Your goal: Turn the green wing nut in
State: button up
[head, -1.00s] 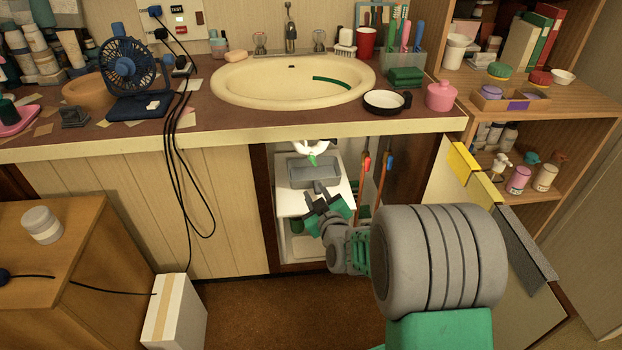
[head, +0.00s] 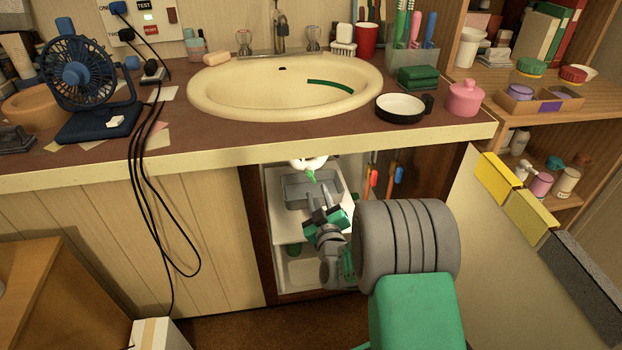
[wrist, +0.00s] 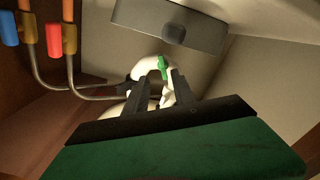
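The green wing nut (head: 311,177) is small and sits on the underside of the white pipe (head: 308,163) inside the open cabinet below the sink. In the wrist view the wing nut (wrist: 162,67) shows against the white curved pipe (wrist: 146,69), just beyond my fingertips. My gripper (head: 324,194) is inside the cabinet opening, below the wing nut in the head view.
A grey box (head: 296,190) is behind my gripper, on a white shelf. Red-handled (head: 373,178) and blue-handled (head: 398,175) valves with pipes stand at the right of the opening. The open cabinet door (head: 480,240) is at the right. The sink counter (head: 230,150) overhangs the opening.

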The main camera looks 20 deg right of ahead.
aim_at(311, 179)
jog(key=x, duration=0.5)
jog(key=shift+w+a+f+b, duration=0.15)
jog(key=shift+w+a+b, duration=0.15)
jog(key=shift+w+b, duration=0.15)
jog(key=shift+w+d, duration=0.1)
jog(key=shift+w, duration=0.2)
grip_shut()
